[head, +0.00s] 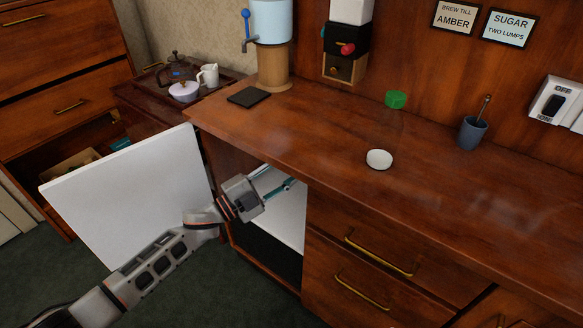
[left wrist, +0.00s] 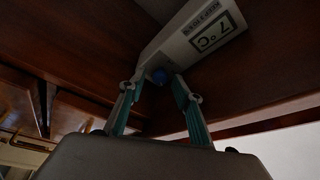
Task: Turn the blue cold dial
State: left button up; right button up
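The blue cold dial (left wrist: 160,76) shows in the left wrist view, on a pale housing with a 7°C label (left wrist: 212,32). It lies between my left gripper's fingertips (left wrist: 157,82), which stand apart on either side of it; I cannot tell whether they touch it. In the head view my left gripper (head: 276,182) reaches into the open compartment (head: 288,222) under the counter, with its teal fingers apart. The dial is hidden in the head view. My right gripper is in neither view.
The white-faced door (head: 130,195) stands open to the left of the compartment, behind my left arm. The wooden counter (head: 330,135) overhangs the opening. On it are a white disc (head: 379,159), a green object (head: 396,99) and a blue-grey cup (head: 472,133).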

pick_arm(q)
jog(key=v, duration=0.7)
jog(key=shift+s+a, duration=0.2)
